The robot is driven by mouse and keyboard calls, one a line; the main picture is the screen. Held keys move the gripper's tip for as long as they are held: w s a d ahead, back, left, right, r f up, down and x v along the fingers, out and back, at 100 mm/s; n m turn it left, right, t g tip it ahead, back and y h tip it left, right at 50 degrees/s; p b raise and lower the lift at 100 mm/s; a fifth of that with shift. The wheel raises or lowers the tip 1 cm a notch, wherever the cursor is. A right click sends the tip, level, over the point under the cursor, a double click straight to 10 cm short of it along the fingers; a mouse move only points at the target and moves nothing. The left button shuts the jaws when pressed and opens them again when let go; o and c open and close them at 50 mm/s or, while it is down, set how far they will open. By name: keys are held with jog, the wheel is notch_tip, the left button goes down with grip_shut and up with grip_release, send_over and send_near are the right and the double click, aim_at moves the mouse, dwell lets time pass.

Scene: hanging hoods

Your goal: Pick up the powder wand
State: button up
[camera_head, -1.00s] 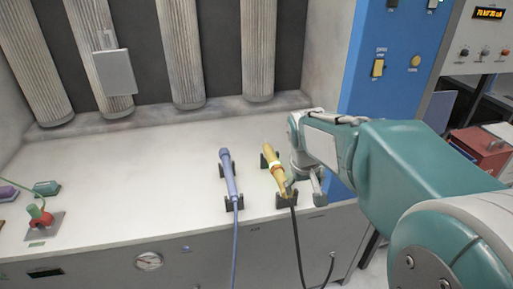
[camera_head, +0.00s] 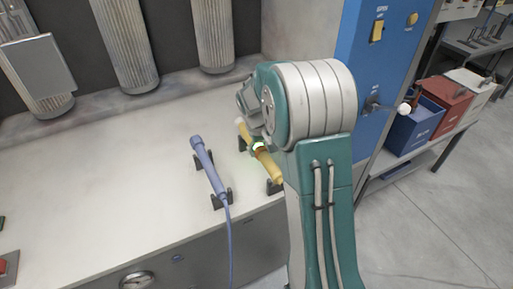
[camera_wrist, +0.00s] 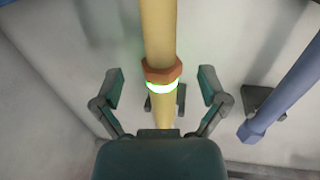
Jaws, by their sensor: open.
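A yellow wand (camera_head: 268,165) with an orange-brown collar and a glowing green-white ring lies in dark holders on the bench, partly hidden by my arm in the head view. A blue-purple wand (camera_head: 208,163) lies in similar holders to its left. No readable label shows which one is the powder wand. In the wrist view my gripper (camera_wrist: 160,98) is open, its two fingers apart on either side of the yellow wand (camera_wrist: 159,30) near its collar. I see no finger touching it. The blue wand (camera_wrist: 290,85) is outside the right finger.
The white bench top (camera_head: 120,170) is clear to the left of the wands. Ribbed hoses (camera_head: 123,45) hang at the back. A blue panel (camera_head: 375,75) stands to the right, with a blue bin (camera_head: 412,128) and a red bin (camera_head: 445,100) on a shelf beyond.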

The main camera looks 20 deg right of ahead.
aim_at(266, 157)
jog(key=f, duration=0.4)
jog(key=d+f, duration=0.1)
jog(key=f, duration=0.1)
jog(key=shift+s+f, duration=0.1)
jog(key=shift+f, duration=0.15)
jog(key=shift+d, duration=0.1)
grip_shut()
